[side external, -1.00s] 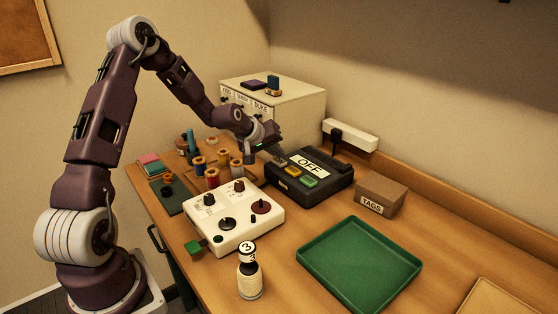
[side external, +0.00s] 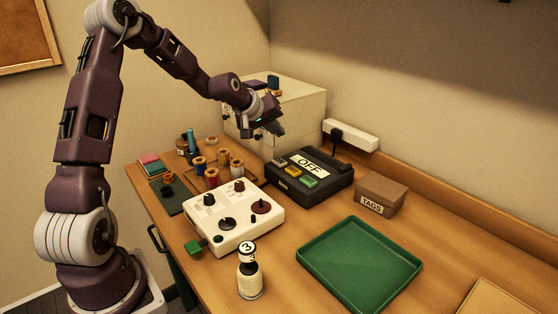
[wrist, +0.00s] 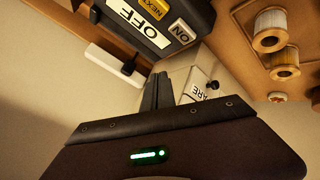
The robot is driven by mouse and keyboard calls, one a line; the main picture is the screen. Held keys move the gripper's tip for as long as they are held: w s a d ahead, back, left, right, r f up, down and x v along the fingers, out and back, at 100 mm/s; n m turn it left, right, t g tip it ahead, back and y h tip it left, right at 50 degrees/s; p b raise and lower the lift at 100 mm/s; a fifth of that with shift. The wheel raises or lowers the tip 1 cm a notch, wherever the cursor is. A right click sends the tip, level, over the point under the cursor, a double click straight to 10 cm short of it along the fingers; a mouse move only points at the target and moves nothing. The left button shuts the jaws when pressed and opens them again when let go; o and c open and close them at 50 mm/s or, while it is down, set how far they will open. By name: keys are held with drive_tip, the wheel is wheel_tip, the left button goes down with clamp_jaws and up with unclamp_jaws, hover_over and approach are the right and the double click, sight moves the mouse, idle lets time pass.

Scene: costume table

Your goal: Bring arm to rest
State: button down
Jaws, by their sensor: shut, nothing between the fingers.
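My gripper (side external: 278,130) hangs in the air in front of the cream drawer cabinet (side external: 304,107), above and behind the black OFF box (side external: 325,187). Its fingers are shut with nothing between them. In the wrist view the closed fingers of my gripper (wrist: 157,92) point up the picture between the black OFF box (wrist: 158,45) and the cabinet (wrist: 190,78). My gripper touches nothing that I can see.
A white control box (side external: 235,236), a bottle marked 3 (side external: 249,277), a green tray (side external: 350,262) and a brown TAGS box (side external: 383,196) stand on the table. Thread spools (side external: 236,167) stand near the cabinet. A white power strip (side external: 350,134) is at the wall.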

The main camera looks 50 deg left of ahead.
drive_tip(key=s+d+r+m+g, duration=0.2)
drive_tip(key=s+d+r+m, duration=0.55)
drive_tip(key=s+d, duration=0.7)
drive_tip(key=s+d+r+m+h, duration=0.1)
drive_tip(key=s+d, duration=0.3)
drive_tip(key=s, duration=0.7)
drive_tip(key=s+d+r+m+g+h, duration=0.1)
drive_tip(key=s+d+m, duration=0.2)
drive_tip(key=s, duration=0.8)
drive_tip(key=shift+d, duration=0.9)
drive_tip(key=shift+r, duration=0.15)
